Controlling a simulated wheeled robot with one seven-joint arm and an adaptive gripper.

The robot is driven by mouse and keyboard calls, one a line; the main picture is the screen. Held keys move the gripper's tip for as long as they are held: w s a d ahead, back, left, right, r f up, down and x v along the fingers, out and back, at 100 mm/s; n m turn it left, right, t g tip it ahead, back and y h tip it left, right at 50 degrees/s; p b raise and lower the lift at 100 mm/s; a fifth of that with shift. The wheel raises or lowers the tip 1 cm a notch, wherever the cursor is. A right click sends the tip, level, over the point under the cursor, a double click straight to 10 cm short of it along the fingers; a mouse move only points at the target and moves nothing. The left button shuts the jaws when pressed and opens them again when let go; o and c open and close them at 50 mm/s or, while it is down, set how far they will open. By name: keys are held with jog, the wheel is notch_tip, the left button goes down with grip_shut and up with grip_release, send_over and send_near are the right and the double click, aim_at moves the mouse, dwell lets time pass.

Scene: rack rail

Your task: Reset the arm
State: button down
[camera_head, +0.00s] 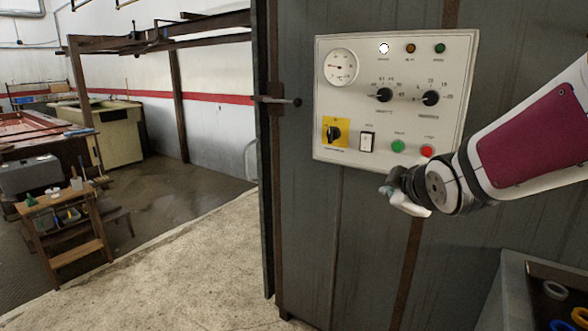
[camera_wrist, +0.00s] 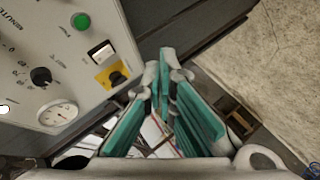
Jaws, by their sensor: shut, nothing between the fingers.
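My gripper (camera_head: 404,197) is at the lower right of the grey control panel (camera_head: 360,115) in the head view, just below its bottom edge. In the wrist view my gripper's green-padded fingers (camera_wrist: 166,68) come together at the tips, with nothing held between them. The panel carries a dial gauge (camera_head: 341,67), two black knobs, a black switch on a yellow plate (camera_head: 336,132), a white rocker switch (camera_head: 367,141), a green button (camera_head: 398,146) and a red button (camera_head: 428,151). A white lamp at its top (camera_head: 384,49) looks bright. I cannot tell whether my gripper touches the cabinet.
The panel is on a dark metal cabinet (camera_head: 370,230) with a door handle (camera_head: 277,99) at its left. A grey bin (camera_head: 515,295) with rings stands at the lower right. A wooden step stand (camera_head: 70,225) is at the left. The concrete floor (camera_head: 190,275) between is clear.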

jog(key=s+a+f+m+g+p, duration=0.1)
jog(key=s+m+g, duration=0.3)
jog(key=s, duration=1.2)
jog(key=s+a+f+m+g+p, duration=0.1)
jog(key=s+m+g, duration=0.3)
jog(key=s, duration=1.2)
jog(key=m, duration=0.4)
jog(key=shift+y+p, duration=0.3)
jog(key=shift+s+a+f, duration=0.1)
